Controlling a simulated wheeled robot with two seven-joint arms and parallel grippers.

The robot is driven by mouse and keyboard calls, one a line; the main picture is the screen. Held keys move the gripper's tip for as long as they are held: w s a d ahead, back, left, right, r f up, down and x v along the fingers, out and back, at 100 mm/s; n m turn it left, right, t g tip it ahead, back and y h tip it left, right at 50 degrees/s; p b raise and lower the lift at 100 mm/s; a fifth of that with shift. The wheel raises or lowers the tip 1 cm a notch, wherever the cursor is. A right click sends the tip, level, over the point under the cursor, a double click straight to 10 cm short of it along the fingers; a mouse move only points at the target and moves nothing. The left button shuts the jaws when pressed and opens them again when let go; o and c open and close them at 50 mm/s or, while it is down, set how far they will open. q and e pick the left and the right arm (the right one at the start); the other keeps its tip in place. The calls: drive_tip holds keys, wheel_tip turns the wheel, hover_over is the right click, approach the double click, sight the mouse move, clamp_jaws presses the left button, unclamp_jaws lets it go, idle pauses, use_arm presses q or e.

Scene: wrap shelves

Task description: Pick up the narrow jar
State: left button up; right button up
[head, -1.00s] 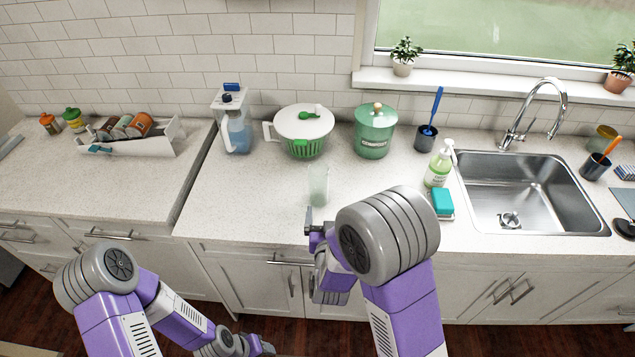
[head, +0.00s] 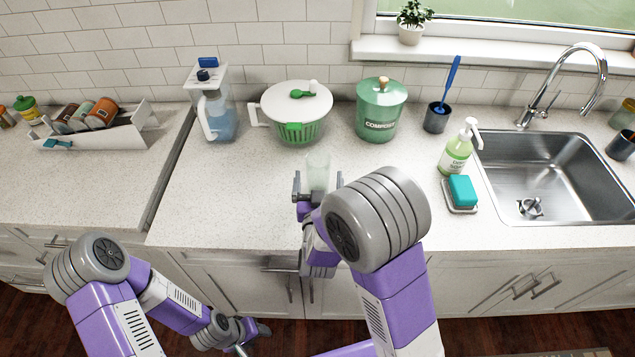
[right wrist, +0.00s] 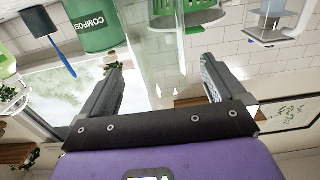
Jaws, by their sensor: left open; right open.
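The narrow jar (head: 318,168) is a clear, pale glass cylinder standing upright on the counter in the head view. It also shows in the right wrist view (right wrist: 167,45), seen through, in line with the gap between the fingers. My right gripper (head: 317,187) is open at the near side of the jar, one finger to each side. In the right wrist view my right gripper (right wrist: 161,78) has nothing clamped; whether a finger touches the jar I cannot tell. My left gripper (head: 254,337) is open and empty, low in front of the cabinets.
Behind the jar stand a white-and-green salad spinner (head: 297,112) and a green compost bin (head: 381,110). A blender-like pitcher (head: 217,115) is at the left. A soap bottle (head: 457,150), a teal sponge (head: 462,190) and the sink (head: 550,180) are at the right. The counter left of the jar is clear.

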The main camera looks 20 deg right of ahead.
sight(318, 160)
drive_tip(key=x, duration=0.6)
drive_tip(key=shift+w+f, duration=0.2)
drive_tip(key=shift+f, duration=0.1)
